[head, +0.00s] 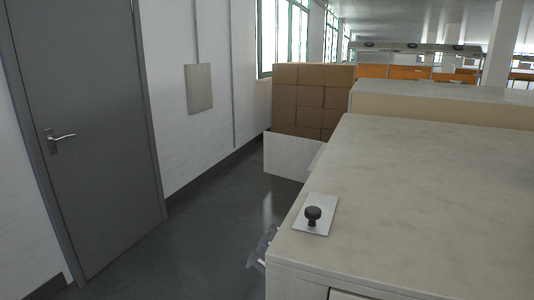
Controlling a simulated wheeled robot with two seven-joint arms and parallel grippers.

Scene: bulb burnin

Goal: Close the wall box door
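The wall box (199,88) is a flat, light grey box on the white wall, left of the picture's middle, with a thin conduit running up from it. Its front looks flat against the wall. From here I cannot tell whether its door is fully shut or slightly ajar. It is some distance off, past the grey room door. I cannot make out either of my grippers in the head view.
A grey door (85,120) with a lever handle stands at the left. A pale cabinet (430,190) fills the right, bearing a black knob (313,214) on a plate. Small grey parts (262,247) jut from its side. Cardboard boxes (312,98) stand behind a white panel (288,156). Dark floor (205,235) lies clear between.

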